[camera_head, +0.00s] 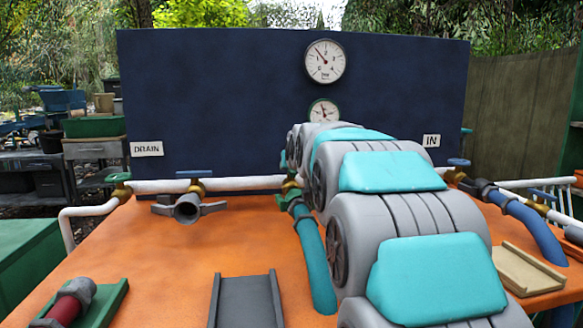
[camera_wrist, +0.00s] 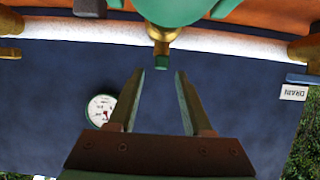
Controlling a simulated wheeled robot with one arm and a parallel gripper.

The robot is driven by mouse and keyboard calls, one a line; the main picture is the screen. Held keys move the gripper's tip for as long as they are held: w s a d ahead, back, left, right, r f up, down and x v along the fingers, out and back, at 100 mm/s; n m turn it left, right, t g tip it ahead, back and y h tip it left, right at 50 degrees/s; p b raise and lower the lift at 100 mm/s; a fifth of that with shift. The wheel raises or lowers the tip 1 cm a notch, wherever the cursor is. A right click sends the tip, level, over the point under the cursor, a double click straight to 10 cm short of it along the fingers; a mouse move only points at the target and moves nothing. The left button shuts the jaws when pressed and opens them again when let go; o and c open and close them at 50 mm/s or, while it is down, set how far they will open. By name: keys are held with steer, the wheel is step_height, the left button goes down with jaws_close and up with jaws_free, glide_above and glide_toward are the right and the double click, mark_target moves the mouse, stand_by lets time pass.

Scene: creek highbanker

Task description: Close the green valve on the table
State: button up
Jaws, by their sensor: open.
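In the wrist view, which is upside down to the scene, a green valve lever (camera_wrist: 162,62) shows end-on at the top middle, on a brass valve body (camera_wrist: 161,38) at the white pipe. A teal-green coupling (camera_wrist: 172,8) is just beyond it, cut by the top edge. My gripper (camera_wrist: 160,74) is open; the lever end shows between its fingertips, and I cannot tell whether they touch. In the head view my arm hides my gripper and most of this valve. Another green-handled valve (camera_head: 120,178) is at the left end of the pipe.
A dark blue panel (camera_head: 220,100) with gauges (camera_head: 325,61) stands behind the pipe (camera_head: 235,183). A teal hose (camera_head: 314,255) runs along the orange table (camera_head: 165,260). The table's middle left is clear.

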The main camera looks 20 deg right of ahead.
steer(key=shift+x, duration=1.4)
jaws_close()
